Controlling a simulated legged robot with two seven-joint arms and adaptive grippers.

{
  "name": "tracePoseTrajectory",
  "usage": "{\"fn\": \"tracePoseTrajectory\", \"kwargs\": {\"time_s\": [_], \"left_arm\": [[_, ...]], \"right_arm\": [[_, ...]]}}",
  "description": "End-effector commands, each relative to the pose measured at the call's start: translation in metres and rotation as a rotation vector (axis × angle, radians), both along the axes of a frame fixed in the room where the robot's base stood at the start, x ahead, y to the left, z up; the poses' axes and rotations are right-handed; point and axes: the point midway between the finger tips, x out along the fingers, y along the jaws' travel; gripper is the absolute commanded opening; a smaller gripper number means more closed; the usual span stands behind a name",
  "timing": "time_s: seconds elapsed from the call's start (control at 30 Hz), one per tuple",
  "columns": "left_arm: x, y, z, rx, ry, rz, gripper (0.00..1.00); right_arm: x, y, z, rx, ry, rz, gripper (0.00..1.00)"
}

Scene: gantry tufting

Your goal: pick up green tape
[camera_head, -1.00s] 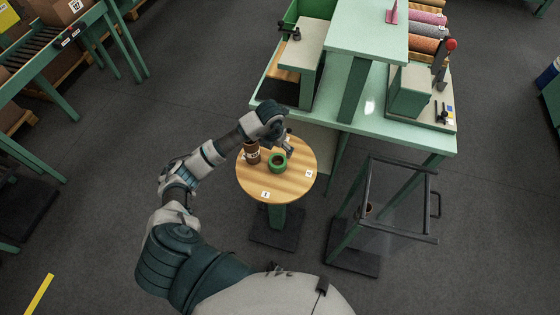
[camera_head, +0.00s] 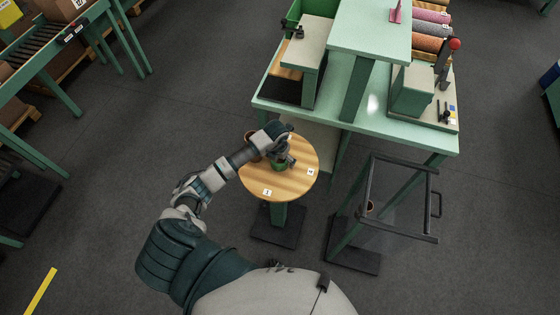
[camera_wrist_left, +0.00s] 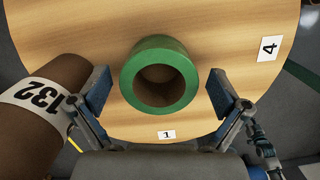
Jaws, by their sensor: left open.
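The green tape (camera_wrist_left: 160,76) is a thick ring with a brown inner core, lying flat on the round wooden table. In the head view the green tape (camera_head: 278,167) shows only partly under my left gripper (camera_head: 284,160). In the left wrist view my left gripper (camera_wrist_left: 160,100) is open, with one finger on each side of the tape and visible gaps between. The tape sits between and slightly beyond the fingers. My right gripper is not in view.
A brown cylinder labelled 132 (camera_wrist_left: 45,100) stands close beside my left finger; in the head view it is mostly hidden. The round table (camera_head: 300,185) carries small number cards. A green workbench (camera_head: 325,118) stands behind, and a clear-sided frame cart (camera_head: 400,200) stands to the right.

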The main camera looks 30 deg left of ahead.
Motion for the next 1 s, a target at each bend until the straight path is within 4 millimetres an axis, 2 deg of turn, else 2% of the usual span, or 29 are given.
{"fn": "tracePoseTrajectory", "kwargs": {"time_s": [0.03, 0.2, 0.27, 0.3, 0.67, 0.97, 1.0], "left_arm": [[0.000, 0.000, 0.000, 0.000, 0.000, 0.000, 0.97], [0.000, 0.000, 0.000, 0.000, 0.001, 0.000, 0.55], [0.000, 0.000, 0.000, 0.000, 0.001, 0.000, 0.40], [0.000, 0.000, 0.000, 0.000, 0.001, 0.000, 0.36], [0.001, 0.000, 0.004, 0.000, 0.000, 0.000, 0.36], [0.001, 0.001, 0.038, 0.001, -0.003, -0.001, 0.36], [-0.009, -0.003, 0.036, 0.001, 0.001, -0.003, 0.36]], "right_arm": [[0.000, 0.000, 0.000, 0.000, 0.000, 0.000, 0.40], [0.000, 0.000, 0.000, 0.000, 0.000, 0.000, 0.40], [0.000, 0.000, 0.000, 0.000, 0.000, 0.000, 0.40], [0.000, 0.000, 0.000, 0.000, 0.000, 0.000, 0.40], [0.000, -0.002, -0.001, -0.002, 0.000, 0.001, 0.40], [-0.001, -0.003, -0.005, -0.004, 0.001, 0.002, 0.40], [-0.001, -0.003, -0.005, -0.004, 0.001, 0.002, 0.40]]}}
